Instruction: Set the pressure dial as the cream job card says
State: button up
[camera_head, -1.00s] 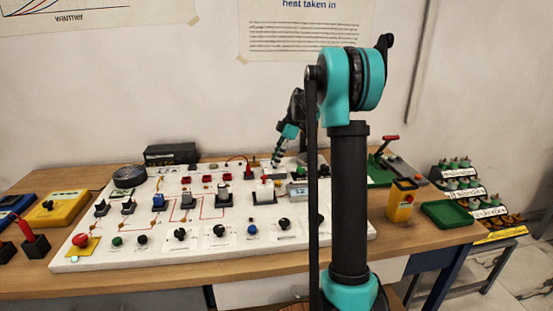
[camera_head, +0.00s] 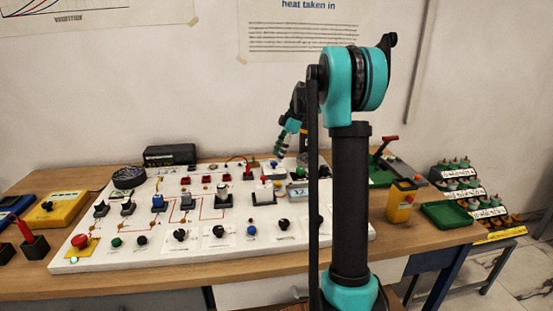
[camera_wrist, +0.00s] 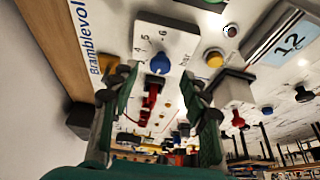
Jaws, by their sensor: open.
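A blue knob (camera_wrist: 160,63) sits on a light grey dial plate (camera_wrist: 184,42) with printed numbers, among them 4, 5 and 6, in the wrist view. I cannot read a label naming it as the pressure dial. My gripper (camera_wrist: 152,88) is open, its green fingers on either side below the knob in the picture, with nothing held. In the head view my gripper (camera_head: 280,153) hangs over the far edge of the white panel (camera_head: 95,258), above the blue knob (camera_head: 273,163). I cannot pick out a cream job card.
A display showing 12 (camera_wrist: 290,40) and a yellow button (camera_wrist: 215,59) lie right of the dial in the wrist view. Several switches and knobs crowd the panel. A black box (camera_head: 170,154) stands behind it. A green tray (camera_head: 447,214) is at right.

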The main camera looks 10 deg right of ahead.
jog(key=v, duration=0.9)
jog(key=shift+d+r, duration=0.1)
jog(key=shift+r, duration=0.05)
